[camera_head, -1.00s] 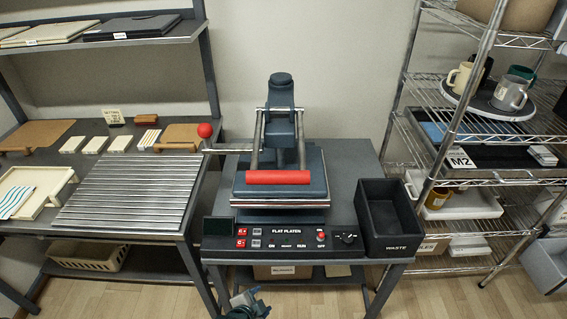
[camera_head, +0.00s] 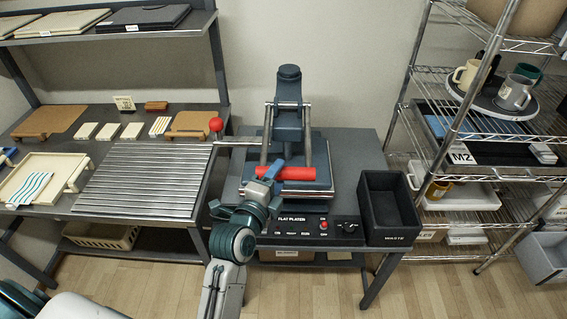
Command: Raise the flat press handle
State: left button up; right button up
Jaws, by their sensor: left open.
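The flat press (camera_head: 325,172) stands on the grey table, with its platen lowered. Its handle is a red horizontal grip (camera_head: 296,173) between two metal side bars, low at the front of the press. My left gripper (camera_head: 273,172) is at the left end of the red grip, open, and partly covers that end. I cannot tell whether its fingers are around the grip or just in front of it. My left forearm hides the left part of the control panel (camera_head: 305,227). My right gripper is not in view.
A red ball knob (camera_head: 216,124) on a rod sticks out left of the press. A black waste bin (camera_head: 388,210) stands to its right. A slatted metal surface (camera_head: 145,180) is at left, and a wire rack (camera_head: 480,190) with mugs at right.

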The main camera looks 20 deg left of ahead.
aim_at(284, 169)
pick_arm(q)
jog(key=shift+w+d+f+p, duration=0.1)
jog(key=shift+w+p, duration=0.15)
jog(key=shift+w, duration=0.75)
jog(key=shift+w+d+f+p, duration=0.1)
jog(key=shift+w+p, duration=0.1)
jog(key=shift+w, duration=0.75)
grip_shut()
jog(key=shift+r, duration=0.1)
